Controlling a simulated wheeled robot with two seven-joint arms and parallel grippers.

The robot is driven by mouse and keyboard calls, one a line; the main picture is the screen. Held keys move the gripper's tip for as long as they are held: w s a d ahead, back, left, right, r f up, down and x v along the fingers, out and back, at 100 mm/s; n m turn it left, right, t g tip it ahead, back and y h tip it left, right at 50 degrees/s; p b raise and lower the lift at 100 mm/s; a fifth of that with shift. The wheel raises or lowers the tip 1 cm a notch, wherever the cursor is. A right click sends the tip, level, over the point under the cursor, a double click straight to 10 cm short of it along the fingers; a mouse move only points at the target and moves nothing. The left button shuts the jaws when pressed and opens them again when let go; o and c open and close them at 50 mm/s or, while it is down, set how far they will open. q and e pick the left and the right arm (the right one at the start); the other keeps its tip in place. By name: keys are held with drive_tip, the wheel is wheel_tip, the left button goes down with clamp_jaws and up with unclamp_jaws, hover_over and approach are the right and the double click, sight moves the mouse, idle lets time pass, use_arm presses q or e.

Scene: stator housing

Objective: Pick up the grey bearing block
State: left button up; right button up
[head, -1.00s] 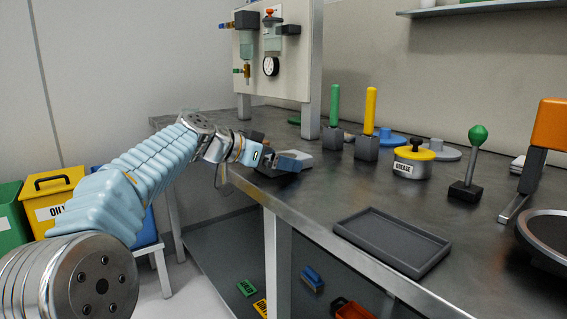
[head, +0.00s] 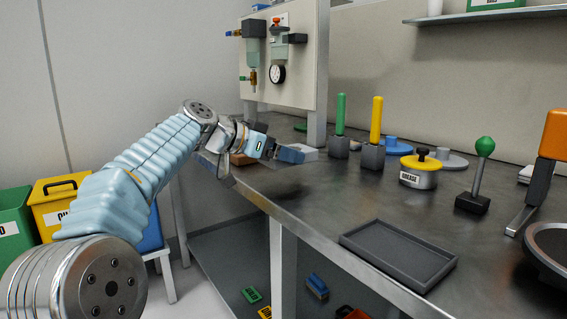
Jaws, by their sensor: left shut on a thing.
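My left gripper (head: 272,150) reaches in from the left over the far left part of the metal bench. It is shut on the grey bearing block (head: 292,154), which looks blue-grey and small at the fingertips. The block appears held just above the bench top. A pale grey shape (head: 310,154) shows right behind it; I cannot tell whether it is a separate thing. The far finger and the block's far side are hidden. My right gripper is not in view.
A dark tray (head: 352,242) lies near the bench's front edge. Behind it stand green (head: 340,115) and yellow (head: 376,120) handles in dark blocks, a grease tin (head: 418,178) and a green-knobbed lever (head: 484,148). A gauge panel (head: 302,70) rises behind the gripper.

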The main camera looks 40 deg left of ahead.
use_arm(q)
drive_tip(key=w+r+p+v, duration=0.1)
drive_tip(key=r+v, duration=0.2)
drive_tip(key=v, duration=1.3)
drive_tip(key=shift+w, duration=0.2)
drive_tip(key=shift+s+a, duration=0.1)
drive_tip(key=shift+a, duration=0.05)
